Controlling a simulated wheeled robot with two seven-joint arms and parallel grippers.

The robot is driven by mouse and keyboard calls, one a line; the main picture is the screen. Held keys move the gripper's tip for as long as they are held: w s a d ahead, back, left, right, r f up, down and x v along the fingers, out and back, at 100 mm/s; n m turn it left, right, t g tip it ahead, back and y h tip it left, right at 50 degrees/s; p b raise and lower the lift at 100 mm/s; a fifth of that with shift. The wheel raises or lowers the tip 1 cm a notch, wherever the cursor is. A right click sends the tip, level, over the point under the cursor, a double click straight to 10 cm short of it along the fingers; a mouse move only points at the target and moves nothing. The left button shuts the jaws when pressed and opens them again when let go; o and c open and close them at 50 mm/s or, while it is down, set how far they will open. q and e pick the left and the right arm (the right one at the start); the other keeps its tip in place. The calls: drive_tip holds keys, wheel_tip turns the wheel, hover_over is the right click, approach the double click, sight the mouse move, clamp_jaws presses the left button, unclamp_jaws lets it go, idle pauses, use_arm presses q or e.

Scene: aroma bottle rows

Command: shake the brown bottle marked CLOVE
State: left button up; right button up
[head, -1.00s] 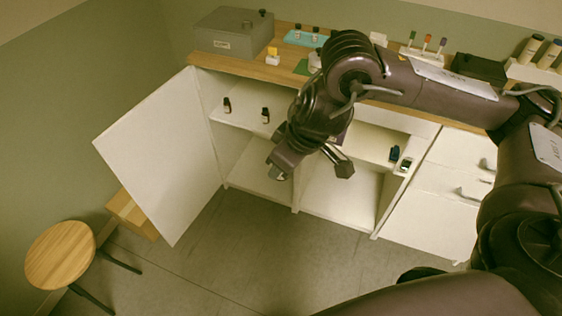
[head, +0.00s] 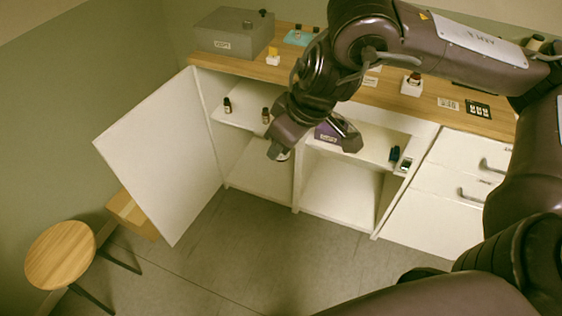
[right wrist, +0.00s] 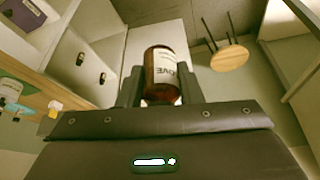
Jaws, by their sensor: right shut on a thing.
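My right gripper (head: 281,151) is in the middle of the head view, held in the air in front of the open shelves. In the right wrist view its two fingers (right wrist: 160,88) are shut on the sides of a brown bottle (right wrist: 157,57). The bottle's white label (right wrist: 165,68) shows part of the word CLOVE, upside down in the picture. The bottle's lower end in that view is hidden by the gripper. In the head view the bottle is mostly hidden by the gripper. My left gripper is not in view.
Two small brown bottles (head: 227,106) (head: 266,115) stand on the left shelf. A purple box (head: 325,133) is behind the gripper. A white holder (head: 411,88) is on the wooden counter. The cabinet door (head: 160,160) stands open at left, near a stool (head: 60,254). The floor in front is clear.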

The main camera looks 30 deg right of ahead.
sight(286, 158)
drive_tip(key=shift+f, duration=3.05)
idle(1.1)
idle(0.3)
idle(4.8)
